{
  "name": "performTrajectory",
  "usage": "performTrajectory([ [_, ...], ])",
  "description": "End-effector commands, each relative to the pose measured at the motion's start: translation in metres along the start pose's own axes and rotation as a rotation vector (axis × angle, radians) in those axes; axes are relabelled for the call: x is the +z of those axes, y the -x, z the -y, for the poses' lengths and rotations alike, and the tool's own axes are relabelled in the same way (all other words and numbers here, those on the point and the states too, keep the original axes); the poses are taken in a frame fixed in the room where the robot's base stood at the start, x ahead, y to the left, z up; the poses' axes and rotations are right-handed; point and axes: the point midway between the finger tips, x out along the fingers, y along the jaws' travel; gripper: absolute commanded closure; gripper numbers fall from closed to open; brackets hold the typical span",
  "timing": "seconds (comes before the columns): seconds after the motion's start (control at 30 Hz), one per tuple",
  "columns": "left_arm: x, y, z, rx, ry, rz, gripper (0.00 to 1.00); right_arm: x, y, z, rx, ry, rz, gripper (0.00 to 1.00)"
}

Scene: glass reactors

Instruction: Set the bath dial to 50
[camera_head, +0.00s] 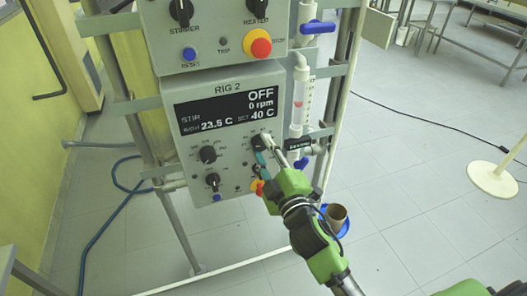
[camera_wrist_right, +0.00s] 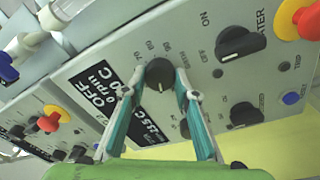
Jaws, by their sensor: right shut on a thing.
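The bath dial (camera_wrist_right: 159,74) is a round black knob with a light pointer mark, on the grey RIG 2 panel (camera_head: 240,165). In the right wrist view it sits between the two teal-sided fingers of my right gripper (camera_wrist_right: 160,80), which is shut on it. In the head view the right gripper (camera_head: 264,146) reaches the panel's right side and partly covers the dial. The panel's display (camera_head: 225,109) reads OFF, 0 rpm, bath 23.5 C and set 40 C. My left gripper is not in view.
Two other black knobs (camera_head: 208,154) (camera_head: 212,180) sit left of the gripper. A red and yellow stop button (camera_head: 257,187) is close below it. An upper panel (camera_head: 215,35) has its own knobs and stop button. A glass tube (camera_head: 302,100) stands to the right.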

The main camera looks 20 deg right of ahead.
Motion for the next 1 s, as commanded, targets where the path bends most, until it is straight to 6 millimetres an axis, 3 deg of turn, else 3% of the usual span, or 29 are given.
performTrajectory([
  [0.6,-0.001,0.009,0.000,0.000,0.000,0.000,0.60,-0.001,0.000,0.001,0.039,-0.576,0.032,0.94],
  [1.0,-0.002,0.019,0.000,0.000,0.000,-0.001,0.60,-0.001,0.000,0.001,0.056,-0.825,0.042,0.94],
])
